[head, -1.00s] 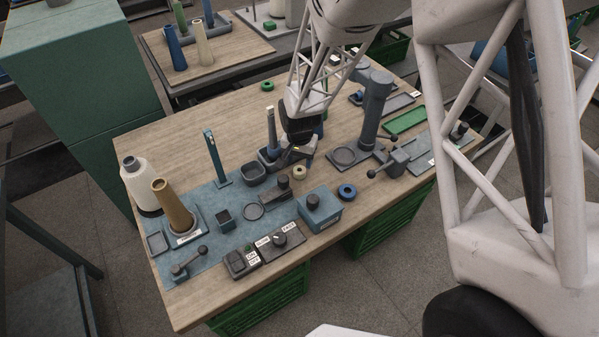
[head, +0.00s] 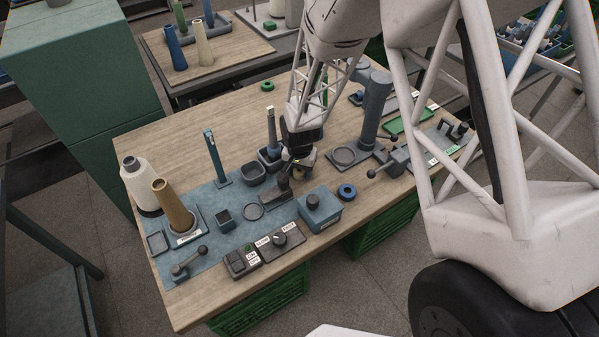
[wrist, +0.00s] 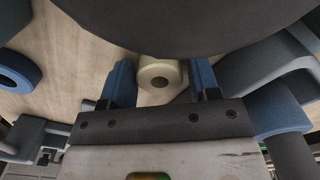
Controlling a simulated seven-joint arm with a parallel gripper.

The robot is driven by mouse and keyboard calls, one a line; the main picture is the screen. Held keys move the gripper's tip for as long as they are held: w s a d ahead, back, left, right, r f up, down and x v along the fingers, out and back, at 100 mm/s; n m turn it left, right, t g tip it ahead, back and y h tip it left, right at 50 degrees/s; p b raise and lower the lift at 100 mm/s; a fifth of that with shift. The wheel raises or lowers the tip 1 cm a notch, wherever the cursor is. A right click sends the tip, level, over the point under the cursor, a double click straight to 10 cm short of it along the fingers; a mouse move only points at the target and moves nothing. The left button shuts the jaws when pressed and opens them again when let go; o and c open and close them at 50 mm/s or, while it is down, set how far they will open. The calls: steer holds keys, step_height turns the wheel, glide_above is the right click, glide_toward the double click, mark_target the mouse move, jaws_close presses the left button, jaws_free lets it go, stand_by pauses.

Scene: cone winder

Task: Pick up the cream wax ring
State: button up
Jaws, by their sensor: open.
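The cream wax ring (wrist: 160,76) shows in the wrist view as a short pale cylinder with a dark centre hole, on the wooden table. My gripper (wrist: 161,80) is open, with one blue-padded finger to the left of the ring and one to the right. Small gaps show between the ring and both fingers. I cannot tell how far down the fingers reach along it. In the head view my gripper (head: 300,172) is low over the table, behind the blue-grey box, and the ring is mostly hidden by it.
A blue ring (head: 347,191) lies to the right of my gripper, and also shows in the wrist view (wrist: 33,75). A blue-grey box (head: 320,212) with a dark knob stands in front. A grey post (head: 374,110) stands to the right. Bare wood (head: 190,140) lies back left.

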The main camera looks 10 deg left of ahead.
stand_by(0.3)
steer(key=c, duration=0.7)
steer(key=shift+r, duration=0.1)
steer(key=shift+r, duration=4.9)
steer(key=shift+d, duration=0.1)
